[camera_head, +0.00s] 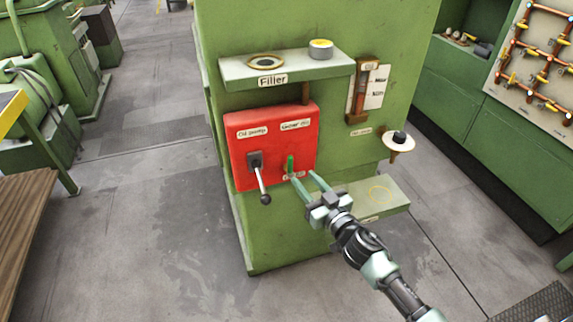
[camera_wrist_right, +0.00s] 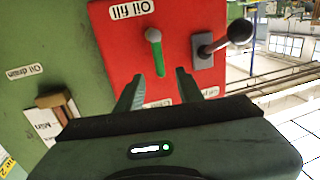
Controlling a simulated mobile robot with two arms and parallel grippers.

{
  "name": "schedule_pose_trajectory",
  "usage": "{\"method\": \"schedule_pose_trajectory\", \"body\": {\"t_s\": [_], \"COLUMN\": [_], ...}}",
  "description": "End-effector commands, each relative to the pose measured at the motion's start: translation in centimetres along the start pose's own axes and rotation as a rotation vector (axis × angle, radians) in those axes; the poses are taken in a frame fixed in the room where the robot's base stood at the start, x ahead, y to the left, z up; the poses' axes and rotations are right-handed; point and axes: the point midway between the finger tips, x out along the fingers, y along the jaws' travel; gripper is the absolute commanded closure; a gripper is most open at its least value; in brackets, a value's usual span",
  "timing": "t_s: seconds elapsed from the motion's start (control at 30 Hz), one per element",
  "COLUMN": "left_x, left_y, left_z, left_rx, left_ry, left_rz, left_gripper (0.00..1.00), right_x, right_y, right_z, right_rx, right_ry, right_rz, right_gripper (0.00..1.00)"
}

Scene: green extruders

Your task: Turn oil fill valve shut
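The oil fill valve is a small green handle (camera_head: 290,164) on the red panel (camera_head: 243,178), beside the black-knobbed lever. In the right wrist view the handle (camera_wrist_right: 158,58) has a pale rounded end near the "Oil fill" label (camera_wrist_right: 128,13). My right gripper (camera_head: 301,175) is open and empty in front of the panel's lower right part. In the wrist view its fingers (camera_wrist_right: 159,74) are spread, with the handle showing between and beyond their tips; I see no grip on it. My left gripper is not in view.
The black-knobbed lever (camera_head: 262,186) sticks out left of the valve. The Filler shelf (camera_head: 310,72) juts out above the panel, and a lower ledge (camera_head: 388,195) lies to its right. A small round holder (camera_head: 400,144) projects at the right. Open floor lies left.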

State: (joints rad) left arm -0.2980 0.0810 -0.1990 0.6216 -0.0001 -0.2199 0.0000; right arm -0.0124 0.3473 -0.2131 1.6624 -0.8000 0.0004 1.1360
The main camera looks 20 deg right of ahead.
Motion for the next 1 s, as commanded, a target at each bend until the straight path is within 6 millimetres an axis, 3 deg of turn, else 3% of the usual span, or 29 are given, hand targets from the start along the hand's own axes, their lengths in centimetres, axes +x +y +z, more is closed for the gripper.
{"method": "schedule_pose_trajectory", "body": {"t_s": [0.17, 0.4, 0.77, 0.9, 1.0], "left_x": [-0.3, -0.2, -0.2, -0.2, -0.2], "left_y": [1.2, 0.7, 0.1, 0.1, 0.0], "left_z": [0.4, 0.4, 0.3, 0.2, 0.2], "left_rx": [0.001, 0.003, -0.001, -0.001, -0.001], "left_ry": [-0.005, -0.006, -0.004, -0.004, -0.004], "left_rz": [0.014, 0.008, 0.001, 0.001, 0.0], "left_gripper": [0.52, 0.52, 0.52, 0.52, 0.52], "right_x": [3.1, 6.1, 6.8, 6.7, 6.7], "right_y": [0.0, 0.0, 0.0, 0.0, 0.0], "right_z": [-0.1, 0.1, 0.1, 0.1, 0.1], "right_rx": [0.001, 0.0, 0.001, 0.0, 0.0], "right_ry": [0.001, -0.001, -0.002, -0.002, -0.002], "right_rz": [0.001, 0.001, 0.0, 0.001, 0.001], "right_gripper": [0.63, 0.63, 0.63, 0.99, 1.0]}}
